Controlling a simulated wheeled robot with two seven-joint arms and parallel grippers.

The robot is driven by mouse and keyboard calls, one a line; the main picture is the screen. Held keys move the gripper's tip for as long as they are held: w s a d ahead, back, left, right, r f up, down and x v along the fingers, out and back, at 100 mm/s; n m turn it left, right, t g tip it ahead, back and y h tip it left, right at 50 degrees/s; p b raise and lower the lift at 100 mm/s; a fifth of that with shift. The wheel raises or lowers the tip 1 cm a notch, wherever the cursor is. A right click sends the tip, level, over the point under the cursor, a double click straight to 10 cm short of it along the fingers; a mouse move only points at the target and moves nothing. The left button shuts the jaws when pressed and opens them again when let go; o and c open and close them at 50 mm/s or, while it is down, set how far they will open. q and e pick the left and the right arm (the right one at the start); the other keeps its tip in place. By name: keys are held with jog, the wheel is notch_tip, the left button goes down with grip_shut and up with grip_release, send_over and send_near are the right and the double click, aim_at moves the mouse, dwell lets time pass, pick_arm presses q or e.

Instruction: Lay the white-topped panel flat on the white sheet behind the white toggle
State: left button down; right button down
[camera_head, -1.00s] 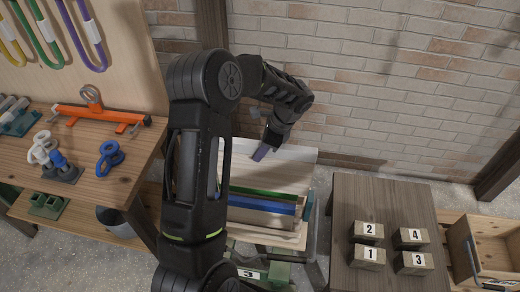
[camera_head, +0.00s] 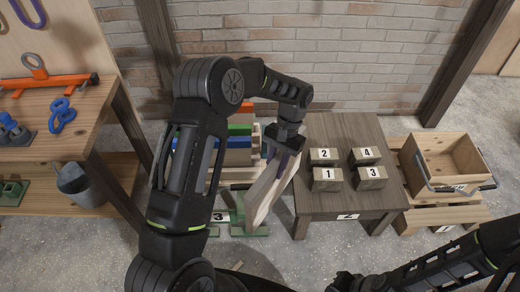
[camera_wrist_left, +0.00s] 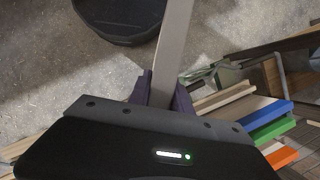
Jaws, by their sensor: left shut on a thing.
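My left gripper (camera_head: 283,155) is shut on the top edge of a pale panel (camera_head: 266,192). The panel hangs steeply tilted below the fingers, in front of the small dark table and just right of the panel rack. In the left wrist view the panel (camera_wrist_left: 176,45) shows as a narrow strip between the purple fingers (camera_wrist_left: 162,92). My right arm comes in at the lower right; its gripper (camera_head: 346,283) is partly cut off by the bottom edge, so its jaws are unclear. The white toggle and the white sheet are not seen now.
The dark table (camera_head: 318,205) carries numbered blocks (camera_head: 327,178). A wooden crate (camera_head: 445,160) stands at right. The workbench (camera_head: 60,145) with a blue toggle (camera_head: 62,114) is at left.

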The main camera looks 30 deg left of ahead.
aim_at(281, 180)
pick_arm(q)
jog(key=shift+n, duration=0.5)
jog(key=f+b, duration=0.1)
jog(key=f, duration=0.1)
jog(key=d+f+b, duration=0.2)
jog(key=f+b, duration=0.1)
jog(key=shift+f, duration=0.3)
jog(key=shift+r, duration=0.1)
